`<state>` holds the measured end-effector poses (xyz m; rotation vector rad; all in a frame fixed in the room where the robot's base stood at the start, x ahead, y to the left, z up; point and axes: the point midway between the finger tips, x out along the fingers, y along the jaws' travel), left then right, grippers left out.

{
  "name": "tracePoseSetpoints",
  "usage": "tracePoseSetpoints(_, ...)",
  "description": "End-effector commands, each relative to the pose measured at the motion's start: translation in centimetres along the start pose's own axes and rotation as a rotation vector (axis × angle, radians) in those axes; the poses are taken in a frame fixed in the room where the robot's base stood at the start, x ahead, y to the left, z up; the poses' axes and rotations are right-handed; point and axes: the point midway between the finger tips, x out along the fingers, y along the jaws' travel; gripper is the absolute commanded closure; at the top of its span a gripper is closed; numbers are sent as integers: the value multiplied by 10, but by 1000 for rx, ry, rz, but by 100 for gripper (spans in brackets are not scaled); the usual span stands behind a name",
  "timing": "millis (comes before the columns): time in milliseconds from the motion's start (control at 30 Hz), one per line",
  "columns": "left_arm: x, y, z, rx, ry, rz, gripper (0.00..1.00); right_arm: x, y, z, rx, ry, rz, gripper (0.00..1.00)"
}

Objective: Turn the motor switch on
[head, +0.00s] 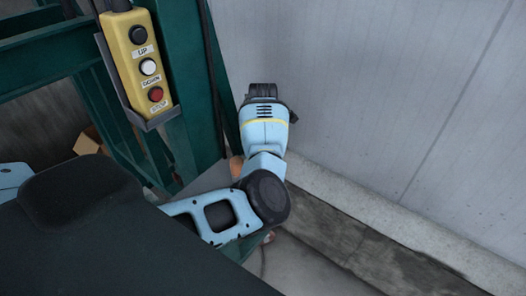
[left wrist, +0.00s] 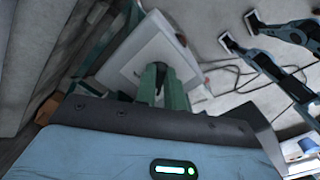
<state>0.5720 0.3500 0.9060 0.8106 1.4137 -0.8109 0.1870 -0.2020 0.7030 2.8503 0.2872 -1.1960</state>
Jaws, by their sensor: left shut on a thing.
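My left gripper (left wrist: 161,72) is in the left wrist view, with two greenish fingers close together in front of a pale, tilted panel (left wrist: 128,68). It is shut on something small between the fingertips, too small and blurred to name. I cannot make out a motor switch for certain.
A yellow control box (head: 140,62) with UP, DOWN and STOP buttons hangs on a dark green steel frame (head: 183,75) left of the arm. The grey wall (head: 360,80) closes off the right side. A cable (left wrist: 220,90) lies on the floor.

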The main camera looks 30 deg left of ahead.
Motion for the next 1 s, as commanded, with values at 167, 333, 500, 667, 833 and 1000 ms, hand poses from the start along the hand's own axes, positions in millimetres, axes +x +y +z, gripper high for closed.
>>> tracePoseSetpoints(167,-2,0,0,36,0,1,100,-1,2,-5,-10,9,1,45)
tracePoseSetpoints(333,-4,-1,0,124,0,2,100,-2,4,-16,-16,30,4,45)
tracePoseSetpoints(500,-4,-2,-1,260,0,4,100,-4,6,-29,-21,55,9,45)
tracePoseSetpoints(667,-3,-4,-2,411,2,2,100,-3,8,-35,-25,67,13,45)
tracePoseSetpoints(833,-1,-6,-3,572,3,0,100,-4,9,-38,-26,74,15,45)
tracePoseSetpoints(1000,0,-7,-3,733,2,-1,100,-4,10,-38,-26,75,16,45)
